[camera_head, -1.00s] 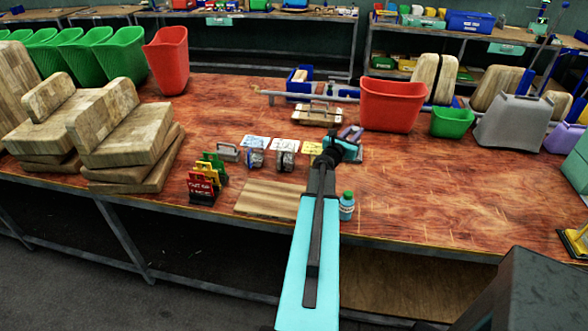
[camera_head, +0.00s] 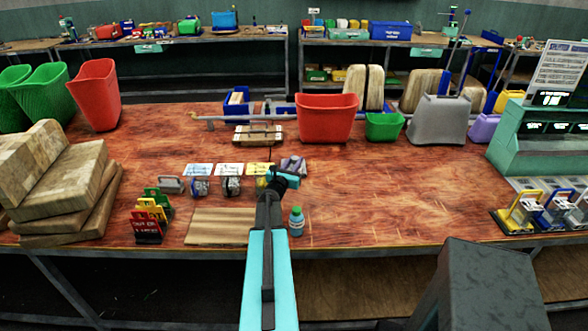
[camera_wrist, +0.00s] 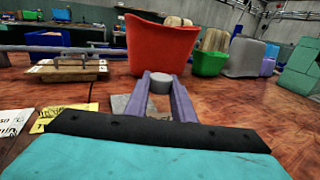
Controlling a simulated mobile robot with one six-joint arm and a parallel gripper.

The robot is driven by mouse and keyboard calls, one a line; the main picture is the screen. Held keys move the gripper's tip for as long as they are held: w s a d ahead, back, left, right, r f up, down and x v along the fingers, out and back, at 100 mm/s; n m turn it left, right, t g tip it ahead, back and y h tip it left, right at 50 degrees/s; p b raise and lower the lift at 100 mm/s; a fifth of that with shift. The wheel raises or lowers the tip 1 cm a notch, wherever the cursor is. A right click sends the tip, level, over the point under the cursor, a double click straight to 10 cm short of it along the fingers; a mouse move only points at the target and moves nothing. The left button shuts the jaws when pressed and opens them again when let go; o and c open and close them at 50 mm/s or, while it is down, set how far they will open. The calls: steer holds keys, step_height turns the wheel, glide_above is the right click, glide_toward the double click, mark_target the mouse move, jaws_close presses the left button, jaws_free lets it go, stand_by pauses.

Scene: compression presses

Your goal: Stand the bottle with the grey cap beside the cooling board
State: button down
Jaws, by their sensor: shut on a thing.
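My gripper (camera_wrist: 160,88) has its two purple fingers closed around a grey-capped bottle (camera_wrist: 160,80); its round grey top shows between them in the wrist view. The bottle's body is hidden. In the head view my gripper (camera_head: 293,165) is over the table, just right of the yellow card, and the held bottle is too small to make out. The cooling board appears to be the flat, light wooden board (camera_head: 220,227) at the table's front edge, left of my arm. A bottle with a green cap (camera_head: 296,222) stands upright right of the board.
Several cards lie behind the board, with small dark objects (camera_head: 232,187) at them. A rack of coloured signs (camera_head: 152,217) stands left. A red bin (camera_head: 327,118) and a wooden press (camera_head: 258,134) are behind. The table right of the green-capped bottle is clear.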

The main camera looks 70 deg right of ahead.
steer(key=shift+f, duration=0.1)
steer(key=shift+f+p, duration=0.6)
steer(key=shift+f, duration=1.15)
steer(key=shift+f, duration=0.15)
steer(key=c, duration=1.5)
jaws_free()
steer(key=shift+a+r, duration=0.1)
steer(key=shift+r, duration=0.1)
